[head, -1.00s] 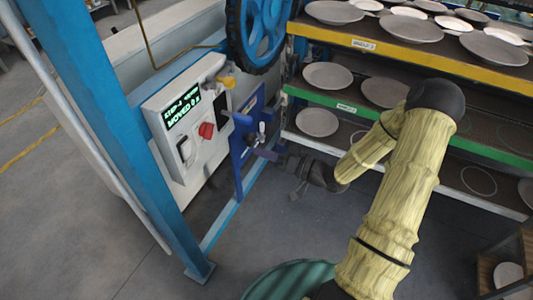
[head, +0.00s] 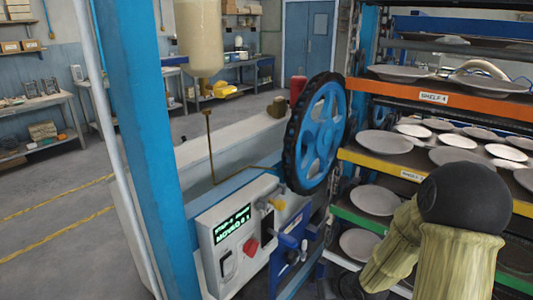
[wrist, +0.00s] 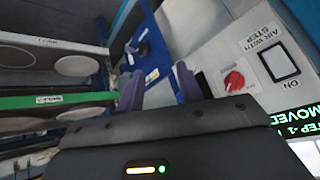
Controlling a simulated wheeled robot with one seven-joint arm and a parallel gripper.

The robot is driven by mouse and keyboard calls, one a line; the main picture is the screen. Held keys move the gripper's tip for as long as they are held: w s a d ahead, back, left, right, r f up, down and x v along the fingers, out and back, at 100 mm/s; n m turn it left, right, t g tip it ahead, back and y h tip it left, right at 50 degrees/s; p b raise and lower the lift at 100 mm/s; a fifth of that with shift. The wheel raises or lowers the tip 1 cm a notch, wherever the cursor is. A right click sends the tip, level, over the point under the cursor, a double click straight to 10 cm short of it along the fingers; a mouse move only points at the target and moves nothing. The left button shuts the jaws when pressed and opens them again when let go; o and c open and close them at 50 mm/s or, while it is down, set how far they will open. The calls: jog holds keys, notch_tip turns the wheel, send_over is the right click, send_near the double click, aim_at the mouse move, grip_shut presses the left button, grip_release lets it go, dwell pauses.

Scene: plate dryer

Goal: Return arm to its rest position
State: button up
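My arm (head: 445,260), in a yellowish sleeve with a black joint, is bent at the lower right of the head view, in front of the plate shelves. My gripper (wrist: 157,78) shows in the wrist view with its two purple fingers apart and nothing between them. The fingers point towards a blue panel (wrist: 145,45) with small levers, beside the control box. I cannot make out the fingers in the head view, where the forearm's end runs to the lower edge.
A control box (head: 238,240) with a red knob (head: 250,246) and a lit green display stands left of the arm. A blue handwheel (head: 322,132) is above it. Shelves hold several grey plates (head: 374,199); the yellow-edged shelf (head: 384,168) is close to the arm. A blue post (head: 140,130) stands left.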

jog(key=s+r+m+g+h+p, duration=0.2)
jog(key=s+r+g+h+p, duration=0.1)
jog(key=s+r, duration=0.8)
jog(key=s+g, duration=0.1)
jog(key=s, duration=0.2)
jog(key=shift+s+a+r+g+h, duration=0.15)
jog(key=shift+s+r+g+h, duration=0.1)
jog(key=shift+r+g+h, duration=0.1)
jog(key=shift+w, duration=0.1)
